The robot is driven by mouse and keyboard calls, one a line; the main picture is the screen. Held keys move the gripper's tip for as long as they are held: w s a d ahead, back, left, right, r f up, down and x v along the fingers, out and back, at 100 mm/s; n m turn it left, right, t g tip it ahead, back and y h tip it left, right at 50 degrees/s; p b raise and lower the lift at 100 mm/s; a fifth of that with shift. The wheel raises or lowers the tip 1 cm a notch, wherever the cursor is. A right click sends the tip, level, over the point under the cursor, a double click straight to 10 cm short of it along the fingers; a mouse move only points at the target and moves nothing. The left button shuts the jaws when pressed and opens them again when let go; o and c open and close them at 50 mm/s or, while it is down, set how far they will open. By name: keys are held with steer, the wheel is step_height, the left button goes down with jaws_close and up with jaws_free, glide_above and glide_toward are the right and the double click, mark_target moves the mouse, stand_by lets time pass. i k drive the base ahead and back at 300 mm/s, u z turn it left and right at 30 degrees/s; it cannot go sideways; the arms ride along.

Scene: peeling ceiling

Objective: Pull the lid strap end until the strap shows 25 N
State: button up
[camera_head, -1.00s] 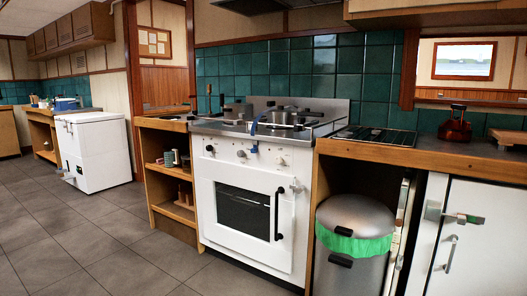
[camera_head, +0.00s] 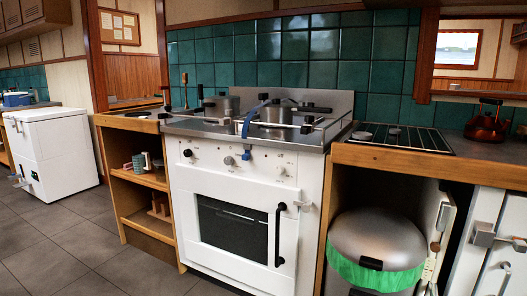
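A blue strap (camera_head: 251,119) runs down from the lid area of a steel pot (camera_head: 275,114) at the right of the stove top. Black handles show at the pot's top. A second steel pot (camera_head: 221,106) stands to its left. The white stove (camera_head: 232,215) has a closed oven door with a black vertical handle (camera_head: 279,235). No force reading can be made out at this size. My gripper is not in view.
A steel bin (camera_head: 378,240) with a green liner stands under the counter right of the stove. An open wooden shelf (camera_head: 152,180) is on the left. A white chest (camera_head: 55,155) stands farther left. The grey floor (camera_head: 85,245) at the front left is clear.

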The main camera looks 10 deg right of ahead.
mark_target(245, 157)
steer(key=u, duration=0.3)
steer(key=i, duration=0.65)
steer(key=u, duration=0.6)
